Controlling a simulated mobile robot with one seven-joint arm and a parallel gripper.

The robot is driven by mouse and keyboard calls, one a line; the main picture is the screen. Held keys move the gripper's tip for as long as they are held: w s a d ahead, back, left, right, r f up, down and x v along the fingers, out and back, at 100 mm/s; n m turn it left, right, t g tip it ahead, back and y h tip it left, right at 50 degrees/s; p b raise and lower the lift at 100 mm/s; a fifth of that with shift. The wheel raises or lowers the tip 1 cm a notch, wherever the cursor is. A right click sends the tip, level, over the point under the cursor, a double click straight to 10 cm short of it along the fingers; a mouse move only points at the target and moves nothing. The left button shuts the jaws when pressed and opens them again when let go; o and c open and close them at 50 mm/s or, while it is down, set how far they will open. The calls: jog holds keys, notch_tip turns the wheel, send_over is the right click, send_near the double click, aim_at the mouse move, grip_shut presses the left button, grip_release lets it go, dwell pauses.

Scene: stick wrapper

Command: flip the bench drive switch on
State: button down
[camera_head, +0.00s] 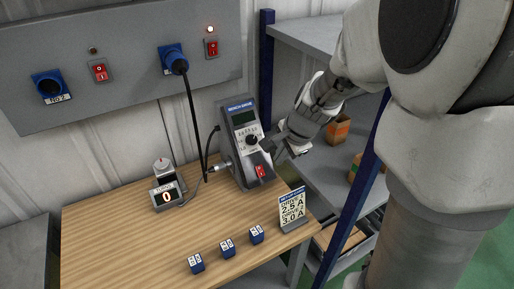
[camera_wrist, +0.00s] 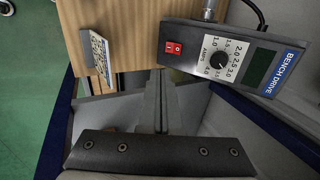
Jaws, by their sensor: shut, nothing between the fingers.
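The bench drive (camera_head: 240,118) is a grey box at the back right of the wooden bench, with a blank screen and a black amps dial (camera_wrist: 219,60). Its red rocker switch (camera_head: 260,172) is low on the front face; the wrist view also shows this switch (camera_wrist: 174,47). I cannot tell its position for certain. My gripper (camera_head: 279,152) is shut and empty, just right of the drive. In the wrist view its fingers (camera_wrist: 160,80) point toward the bench edge, below the switch and apart from it.
A setting card (camera_head: 292,209) stands at the bench's right edge, with three blue blocks (camera_head: 228,245) in front. A small display unit (camera_head: 167,194) reads 0. On the wall panel, a black cable is plugged into the right socket (camera_head: 172,56), beside a lit lamp (camera_head: 210,29). Shelving stands right.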

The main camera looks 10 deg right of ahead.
jog(key=b, duration=0.3)
send_near(261, 173)
notch_tip(261, 173, down, 4)
jog(key=shift+w+a+f, duration=0.15)
jog(key=shift+w+f, duration=0.35)
jog(key=shift+f, duration=0.05)
jog(key=shift+w+a+f, duration=0.2)
jog(key=shift+w+f, duration=0.35)
jog(key=shift+f+b, duration=0.25)
jog(key=shift+b, duration=0.1)
jog(key=shift+w+r+p, duration=0.1)
jog(key=shift+r+p, duration=0.65)
jog(key=shift+r, duration=0.1)
